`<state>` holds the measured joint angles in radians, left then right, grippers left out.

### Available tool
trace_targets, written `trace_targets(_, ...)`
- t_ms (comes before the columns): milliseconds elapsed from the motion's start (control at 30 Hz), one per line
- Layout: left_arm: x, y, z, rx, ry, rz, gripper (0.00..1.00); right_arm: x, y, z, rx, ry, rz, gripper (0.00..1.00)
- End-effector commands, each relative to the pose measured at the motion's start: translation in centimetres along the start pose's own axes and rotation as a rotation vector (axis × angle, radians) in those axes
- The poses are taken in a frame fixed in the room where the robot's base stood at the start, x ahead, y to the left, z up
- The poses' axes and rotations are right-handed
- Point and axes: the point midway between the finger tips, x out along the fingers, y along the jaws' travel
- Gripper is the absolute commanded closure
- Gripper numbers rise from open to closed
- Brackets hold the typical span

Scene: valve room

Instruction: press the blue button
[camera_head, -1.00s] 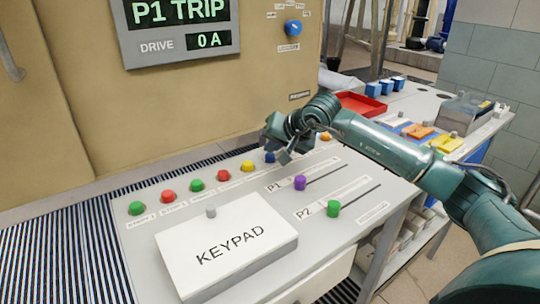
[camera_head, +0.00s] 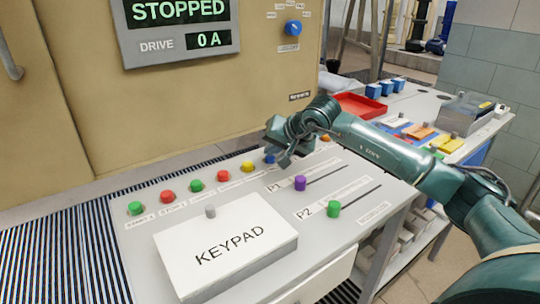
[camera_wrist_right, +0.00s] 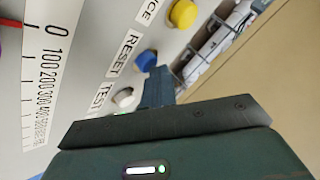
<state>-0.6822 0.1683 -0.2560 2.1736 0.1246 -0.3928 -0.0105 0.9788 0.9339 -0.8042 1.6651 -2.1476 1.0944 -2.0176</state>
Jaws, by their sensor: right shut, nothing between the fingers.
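In the right wrist view the blue button (camera_wrist_right: 144,61) stands beside the label RESET. My right gripper's closed fingers (camera_wrist_right: 157,84) are empty and end right at the edge of that button. I cannot tell whether they touch it. My left gripper is not in view.
A yellow button (camera_wrist_right: 183,14) and a white button (camera_wrist_right: 123,97) flank the blue one. Green, red and yellow buttons continue left. Purple (camera_head: 300,183) and green (camera_head: 334,208) slider knobs and a keypad box (camera_head: 228,243) are nearer. The display (camera_head: 180,14) reads STOPPED, 0 A.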

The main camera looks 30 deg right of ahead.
Motion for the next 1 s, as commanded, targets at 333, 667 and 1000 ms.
trace_targets(333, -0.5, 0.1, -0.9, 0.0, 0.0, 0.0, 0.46, -1.1, -0.8, -0.8, 0.0, -0.002, 0.003, 1.0)
trace_targets(667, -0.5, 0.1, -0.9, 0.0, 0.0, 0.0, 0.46, -1.2, -0.8, -0.8, 0.0, -0.001, 0.001, 1.0)
trace_targets(1000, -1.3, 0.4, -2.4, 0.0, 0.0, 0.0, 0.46, -3.0, -2.2, -2.2, 0.0, 0.0, -0.001, 1.0)
